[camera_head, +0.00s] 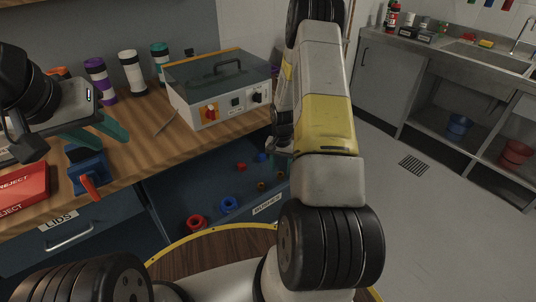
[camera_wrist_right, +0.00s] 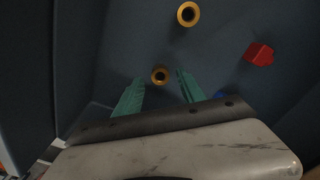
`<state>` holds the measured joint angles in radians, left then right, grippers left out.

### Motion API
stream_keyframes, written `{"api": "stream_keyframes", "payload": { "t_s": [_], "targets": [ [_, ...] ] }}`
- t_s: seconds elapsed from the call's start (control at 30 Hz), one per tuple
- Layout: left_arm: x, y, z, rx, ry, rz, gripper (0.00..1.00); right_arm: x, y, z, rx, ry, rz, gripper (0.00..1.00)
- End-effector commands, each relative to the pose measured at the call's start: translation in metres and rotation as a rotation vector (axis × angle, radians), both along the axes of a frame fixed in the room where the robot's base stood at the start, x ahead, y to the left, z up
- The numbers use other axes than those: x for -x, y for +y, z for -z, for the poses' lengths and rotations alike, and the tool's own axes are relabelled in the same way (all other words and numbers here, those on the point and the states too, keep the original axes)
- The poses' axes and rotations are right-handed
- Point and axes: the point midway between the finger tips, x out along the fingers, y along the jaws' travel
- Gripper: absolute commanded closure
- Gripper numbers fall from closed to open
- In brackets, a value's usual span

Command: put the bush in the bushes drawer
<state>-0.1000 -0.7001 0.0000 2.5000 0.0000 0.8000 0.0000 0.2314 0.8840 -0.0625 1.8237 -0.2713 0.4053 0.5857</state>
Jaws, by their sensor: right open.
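The bushes drawer (camera_head: 185,190) is pulled open under the bench, its front labelled BUSHES. A brass bush (camera_wrist_right: 160,75) shows in the right wrist view, against the drawer's dark floor between the tips of my right gripper (camera_wrist_right: 158,88). The teal fingers are apart, with a gap on each side of the bush. A second brass bush (camera_wrist_right: 187,14) lies further off. In the head view my right arm covers most of the right gripper. My left gripper (camera_head: 98,132) is open above the bench, near a blue fixture (camera_head: 88,167) with a red handle.
The drawer also holds a red ring (camera_head: 196,223), a blue ring (camera_head: 228,204), a red piece (camera_wrist_right: 258,53) and small blue parts. A control box (camera_head: 218,85) and several capped tubes stand on the bench. The LIDS drawer (camera_head: 68,243) is shut. A red REJECT box (camera_head: 22,188) sits left.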

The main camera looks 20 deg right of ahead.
Motion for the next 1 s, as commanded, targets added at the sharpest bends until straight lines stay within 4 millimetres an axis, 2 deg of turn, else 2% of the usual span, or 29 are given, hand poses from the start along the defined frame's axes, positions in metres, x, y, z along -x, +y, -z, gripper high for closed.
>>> {"api": "stream_keyframes", "payload": {
  "t_s": [0.1, 0.3, 0.57, 0.67, 0.77, 0.83, 1.0],
  "targets": [
    [0.000, 0.000, 0.000, 0.000, 0.000, 0.000, 0.64, -0.001, 0.000, -0.028, 0.001, -0.005, 0.001, 0.53],
    [0.000, 0.000, 0.000, 0.000, 0.000, 0.000, 0.64, -0.001, 0.000, -0.070, 0.000, -0.004, -0.001, 0.53],
    [0.000, 0.000, 0.000, 0.000, 0.000, 0.000, 0.64, 0.000, 0.001, -0.100, -0.001, -0.003, -0.001, 0.53],
    [0.000, 0.000, 0.000, 0.000, 0.000, 0.000, 0.64, 0.000, 0.004, -0.118, -0.001, -0.019, -0.016, 0.53],
    [0.000, 0.000, 0.000, 0.000, 0.000, 0.000, 0.64, 0.003, 0.014, -0.155, -0.004, -0.059, -0.053, 0.53],
    [0.000, 0.000, 0.000, 0.000, 0.000, 0.000, 0.64, 0.009, 0.023, -0.191, -0.007, -0.099, -0.090, 0.53],
    [0.000, 0.000, 0.000, 0.000, 0.000, 0.000, 0.64, 0.040, 0.052, -0.274, -0.015, -0.201, -0.200, 0.53]
  ]
}}
